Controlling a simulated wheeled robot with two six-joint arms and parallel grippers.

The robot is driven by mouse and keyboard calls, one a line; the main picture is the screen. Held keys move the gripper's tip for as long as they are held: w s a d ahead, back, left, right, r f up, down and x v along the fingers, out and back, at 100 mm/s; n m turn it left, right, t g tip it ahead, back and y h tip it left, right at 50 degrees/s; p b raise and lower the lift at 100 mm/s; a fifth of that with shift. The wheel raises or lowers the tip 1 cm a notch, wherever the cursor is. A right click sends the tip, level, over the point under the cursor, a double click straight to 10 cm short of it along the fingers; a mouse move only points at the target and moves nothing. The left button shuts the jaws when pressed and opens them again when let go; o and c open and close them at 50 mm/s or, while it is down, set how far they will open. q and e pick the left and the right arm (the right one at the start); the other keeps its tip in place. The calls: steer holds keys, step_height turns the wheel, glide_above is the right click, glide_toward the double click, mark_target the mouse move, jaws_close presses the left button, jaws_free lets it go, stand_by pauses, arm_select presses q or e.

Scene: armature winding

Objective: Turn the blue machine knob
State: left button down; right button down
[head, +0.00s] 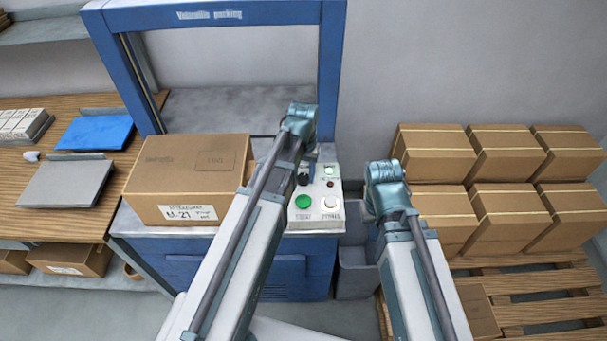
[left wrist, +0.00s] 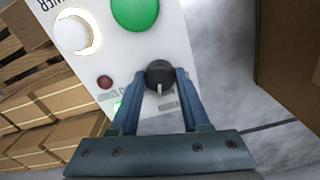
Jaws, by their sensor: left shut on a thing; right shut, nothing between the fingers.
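The control panel (head: 317,203) of the blue machine (head: 222,14) is a white box at the machine's front right corner. Its knob is black with a pale pointer mark and shows clearly in the left wrist view (left wrist: 160,74). The mark points toward the bottom of that view. My left gripper (left wrist: 163,92) is shut on the knob, one finger on each side; in the head view my left arm partly covers this spot. My right gripper (head: 384,178) is right of the panel, apart from it, shut and empty; its fingertips are hard to make out.
A green button (head: 303,202) and a white lit button (head: 330,202) sit close to the knob. A cardboard box (head: 187,177) stands on the machine's table at left. Stacked boxes (head: 497,190) on a pallet are at right.

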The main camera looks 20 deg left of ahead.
mark_target(303, 177)
arm_select(q)
steer(key=shift+n, duration=2)
steer(key=shift+c, duration=1.9)
jaws_free()
steer(key=shift+r, duration=0.1)
step_height(303, 177, up, 14)
steer(key=p, duration=1.3)
steer(key=shift+f+p, duration=0.2)
steer(key=shift+p, duration=0.2)
